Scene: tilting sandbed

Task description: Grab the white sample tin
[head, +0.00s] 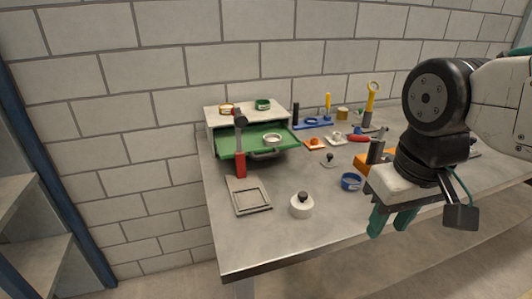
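A small round white tin (272,139) sits in the green tray (235,142) that juts from a white box at the back left of the table. It looks open-topped, and its contents are too small to make out. My gripper (391,221) is at the right, over the table's front edge, pointing down. Its two teal fingers are apart with nothing seen between them. It is well to the right of and nearer than the white tin.

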